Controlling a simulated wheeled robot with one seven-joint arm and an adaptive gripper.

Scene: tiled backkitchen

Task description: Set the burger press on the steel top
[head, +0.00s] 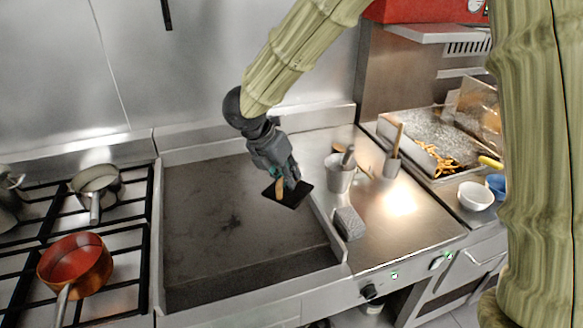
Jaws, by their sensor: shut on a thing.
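The burger press (291,198) is a flat black plate with a light wooden handle (279,187). My gripper (285,182) is shut on its handle, and the fingers hide part of it. The press is over the right part of the dark griddle plate (205,225), close to its right rim. I cannot tell whether the plate touches the griddle or hangs above it. The steel top (400,225) is the shiny counter just right of the griddle.
On the steel top stand a grey block (349,223), a metal pot with utensils (340,175) and a smaller holder (392,166). A fryer bin with fries (440,160) and a white bowl (475,196) are farther right. A copper pan (76,262) is on the left burners. The front of the steel top is clear.

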